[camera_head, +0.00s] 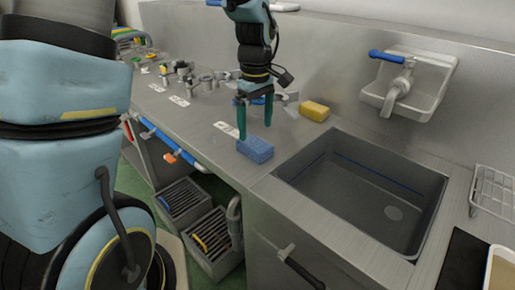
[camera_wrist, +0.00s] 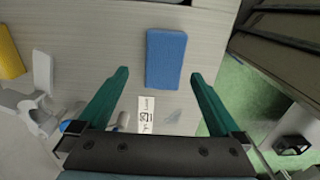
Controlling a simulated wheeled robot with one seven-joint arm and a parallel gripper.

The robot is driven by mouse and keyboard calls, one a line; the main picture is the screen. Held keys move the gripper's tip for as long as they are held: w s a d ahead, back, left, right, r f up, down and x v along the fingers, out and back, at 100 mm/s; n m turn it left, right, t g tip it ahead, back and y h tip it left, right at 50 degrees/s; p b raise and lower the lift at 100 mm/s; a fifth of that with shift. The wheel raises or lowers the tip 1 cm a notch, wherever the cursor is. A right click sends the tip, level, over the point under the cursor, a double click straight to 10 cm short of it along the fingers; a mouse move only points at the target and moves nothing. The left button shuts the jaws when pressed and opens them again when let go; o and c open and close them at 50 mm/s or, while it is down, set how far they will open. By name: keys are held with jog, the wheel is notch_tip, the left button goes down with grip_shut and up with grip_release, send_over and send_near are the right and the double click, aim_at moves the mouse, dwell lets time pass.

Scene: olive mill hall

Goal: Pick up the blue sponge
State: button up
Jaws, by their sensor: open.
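The blue sponge (camera_head: 255,149) lies flat on the steel counter, left of the sink and near the counter's front edge. In the wrist view the sponge (camera_wrist: 166,59) lies ahead of my fingertips, roughly centred between them and slightly toward the right finger. My gripper (camera_head: 254,121) points down over the counter, with its green fingers close to the sponge in the head view. In the wrist view my gripper (camera_wrist: 160,75) is open, with nothing between its fingers. I cannot tell the exact height of the fingertips above the counter.
A yellow sponge (camera_head: 314,111) lies behind the blue one, by the wall. Metal fittings (camera_head: 205,82) stand along the counter to the left. A white label (camera_head: 226,129) lies beside the blue sponge. The sink (camera_head: 365,185) opens to the right. The counter's front edge is close.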

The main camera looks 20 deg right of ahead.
aim_at(255, 142)
jog(key=shift+s+a+f+p, duration=0.15)
jog(key=shift+f+p, duration=0.25)
jog(key=shift+f, duration=1.1)
jog(key=shift+s+a+f+p, duration=0.1)
jog(key=shift+f+p, duration=0.3)
jog(key=shift+f, duration=1.1)
jog(key=shift+c, duration=0.4)
jog(key=c, duration=1.3)
notch_tip(255, 142, up, 10)
jog(key=shift+r+b, duration=0.1)
jog(key=shift+b, duration=0.75)
jog(key=o, duration=0.9)
jog(key=c, duration=0.6)
jog(key=shift+c, duration=0.3)
